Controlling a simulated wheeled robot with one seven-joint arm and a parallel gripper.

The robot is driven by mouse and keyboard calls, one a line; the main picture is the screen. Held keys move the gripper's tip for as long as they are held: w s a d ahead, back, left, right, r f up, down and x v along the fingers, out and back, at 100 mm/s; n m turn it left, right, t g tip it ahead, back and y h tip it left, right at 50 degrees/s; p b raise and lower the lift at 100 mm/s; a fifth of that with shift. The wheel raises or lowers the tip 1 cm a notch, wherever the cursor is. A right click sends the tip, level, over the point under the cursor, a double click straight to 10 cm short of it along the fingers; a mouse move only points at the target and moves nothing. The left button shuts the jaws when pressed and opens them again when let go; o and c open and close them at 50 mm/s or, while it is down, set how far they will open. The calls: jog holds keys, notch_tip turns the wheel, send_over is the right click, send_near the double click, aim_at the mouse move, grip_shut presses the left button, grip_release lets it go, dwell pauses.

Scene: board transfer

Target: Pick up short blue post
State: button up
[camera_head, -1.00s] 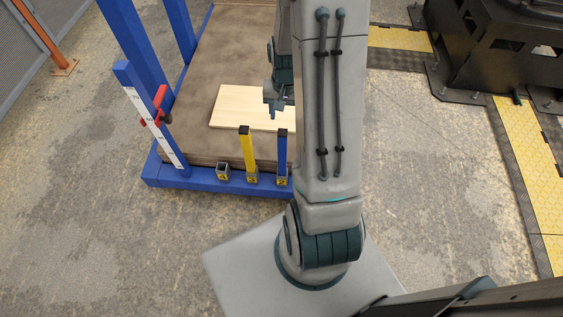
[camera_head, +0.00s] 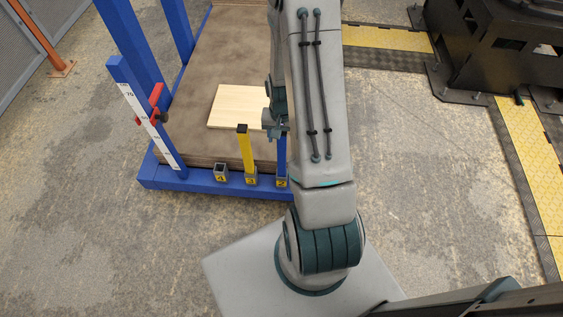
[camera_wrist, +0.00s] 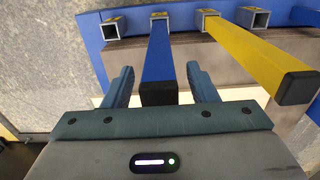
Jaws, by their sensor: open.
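The short blue post (camera_head: 282,152) stands upright in socket 2 on the blue frame's front edge, its top partly hidden by my gripper in the head view. In the wrist view the blue post (camera_wrist: 158,58), with a black cap, shows between the two fingers. My gripper (camera_wrist: 160,85) is open, with one finger on each side of the post and visible gaps between. The head view shows my gripper (camera_head: 275,127) at the post's upper end.
A yellow post (camera_head: 246,152) stands close left of the blue post in socket 3. Socket 4 (camera_head: 221,173) is empty. A light wooden board (camera_head: 232,105) lies on the brown platform (camera_head: 195,130). A blue upright with a scale and red clamp (camera_head: 156,100) stands at left.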

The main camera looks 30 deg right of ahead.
jog(key=shift+c, duration=0.3)
grip_shut()
jog(key=shift+r, duration=0.1)
notch_tip(320, 180, up, 18)
jog(key=p, duration=0.4)
jog(key=shift+p, duration=0.3)
